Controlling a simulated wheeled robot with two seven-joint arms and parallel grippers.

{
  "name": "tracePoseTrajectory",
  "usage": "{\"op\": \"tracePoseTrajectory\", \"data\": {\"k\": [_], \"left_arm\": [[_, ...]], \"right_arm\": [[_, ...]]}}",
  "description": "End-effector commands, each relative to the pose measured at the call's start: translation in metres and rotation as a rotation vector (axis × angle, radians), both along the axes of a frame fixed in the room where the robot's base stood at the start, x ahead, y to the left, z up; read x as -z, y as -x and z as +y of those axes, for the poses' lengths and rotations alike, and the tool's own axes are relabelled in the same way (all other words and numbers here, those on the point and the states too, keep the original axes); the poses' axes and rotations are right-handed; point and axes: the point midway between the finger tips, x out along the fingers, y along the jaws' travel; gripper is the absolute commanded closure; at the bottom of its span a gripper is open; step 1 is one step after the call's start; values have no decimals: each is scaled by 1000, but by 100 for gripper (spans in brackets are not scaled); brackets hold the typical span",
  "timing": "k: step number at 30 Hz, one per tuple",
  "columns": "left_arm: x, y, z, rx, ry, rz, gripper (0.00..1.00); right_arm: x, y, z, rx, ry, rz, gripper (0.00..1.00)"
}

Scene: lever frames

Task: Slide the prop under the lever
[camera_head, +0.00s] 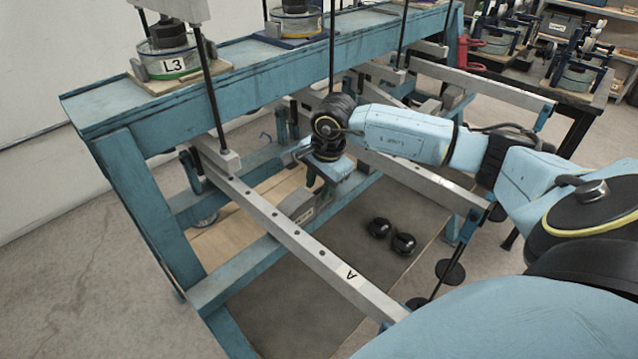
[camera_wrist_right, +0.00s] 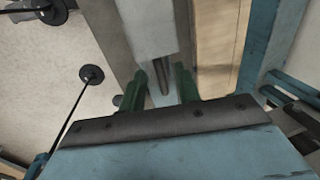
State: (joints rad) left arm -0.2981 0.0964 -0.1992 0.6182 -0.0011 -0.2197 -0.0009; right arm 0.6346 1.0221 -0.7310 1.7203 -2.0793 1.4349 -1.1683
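The prop, a grey block with a small label (camera_head: 299,205), sits low inside the blue frame, behind the lever marked A (camera_head: 290,232). My right gripper (camera_head: 317,180) is just above and to the right of it, pointing down. In the right wrist view its two green fingers (camera_wrist_right: 162,88) are apart. A thin dark bar stands between them, with visible gaps, running from a light grey block (camera_wrist_right: 147,28) that looks like the prop. Whether the bar touches a finger I cannot tell. My left gripper is not in view.
The blue frame's beam (camera_head: 240,75) crosses above, carrying weights such as L3 (camera_head: 172,62), with thin rods hanging down. A second grey lever (camera_head: 425,182) runs beneath my right arm.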

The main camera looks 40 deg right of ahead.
Motion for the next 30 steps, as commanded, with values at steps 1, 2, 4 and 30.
{"op": "tracePoseTrajectory", "data": {"k": [1,2,4,30], "left_arm": [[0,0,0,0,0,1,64],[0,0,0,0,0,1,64],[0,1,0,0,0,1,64],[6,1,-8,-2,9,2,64]], "right_arm": [[0,0,0,0,0,0,69],[0,0,0,0,0,0,73],[0,0,0,0,0,0,82],[0,8,92,-6,-6,1,100]]}}
